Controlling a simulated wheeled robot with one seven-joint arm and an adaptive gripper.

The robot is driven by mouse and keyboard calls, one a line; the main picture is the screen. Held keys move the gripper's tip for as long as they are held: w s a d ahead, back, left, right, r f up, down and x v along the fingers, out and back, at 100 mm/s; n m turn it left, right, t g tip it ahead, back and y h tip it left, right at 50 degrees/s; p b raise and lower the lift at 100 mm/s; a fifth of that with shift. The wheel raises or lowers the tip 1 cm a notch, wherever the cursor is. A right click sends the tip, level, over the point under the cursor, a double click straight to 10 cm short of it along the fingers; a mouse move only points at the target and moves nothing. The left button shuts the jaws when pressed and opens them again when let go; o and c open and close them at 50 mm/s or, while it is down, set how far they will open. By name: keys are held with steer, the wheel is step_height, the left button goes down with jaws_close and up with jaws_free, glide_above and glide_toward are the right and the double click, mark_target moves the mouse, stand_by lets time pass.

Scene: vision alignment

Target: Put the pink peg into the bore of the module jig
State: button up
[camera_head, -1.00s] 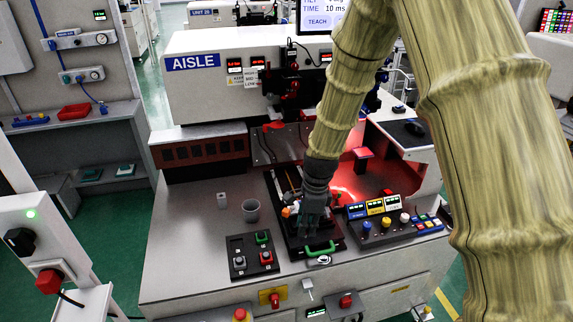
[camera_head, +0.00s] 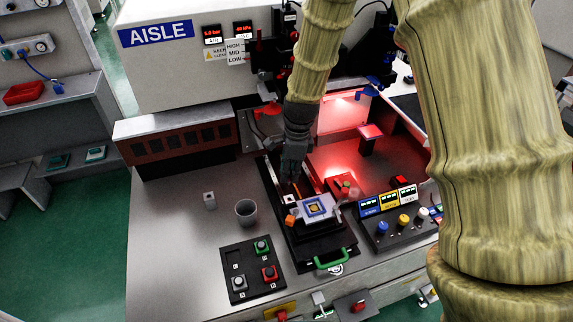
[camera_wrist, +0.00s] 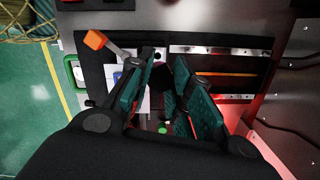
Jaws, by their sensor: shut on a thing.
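The module jig (camera_head: 330,246) is a black plate with a green handle (camera_head: 331,258) at its front. On it sits a pale block (camera_head: 315,208) with a blue square and a gold centre. My gripper (camera_head: 291,180) points down over the back part of the jig, behind the block. In the wrist view its teal fingers (camera_wrist: 160,95) are close together around a thing mostly hidden between them. I cannot make out the pink peg's colour there. A small white piece with a dark hole shows just beyond the fingertips. I cannot tell whether it is the bore.
An orange-tipped lever (camera_wrist: 95,40) stands at the jig's side. A grey cup (camera_head: 246,212) and a black button box (camera_head: 253,270) stand left of the jig. A control panel (camera_head: 388,226) is on the right. A red-lit bay lies behind. The bench's left is mostly clear.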

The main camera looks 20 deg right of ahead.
steer(key=shift+s+r, duration=0.25)
steer(key=shift+s, duration=0.15)
steer(key=shift+w+f+p, duration=0.3)
steer(key=shift+w+f, duration=0.05)
steer(key=shift+w, duration=0.15)
steer(key=shift+s+r, duration=0.15)
steer(key=shift+s+f, duration=0.15)
steer(key=shift+f, duration=0.45)
steer(key=shift+f+b, duration=0.45)
steer(key=shift+f, duration=0.35)
steer(key=shift+f+b, duration=0.3)
steer(key=shift+f, duration=1.25)
steer(key=shift+p, duration=0.85)
steer(key=shift+c, duration=0.2)
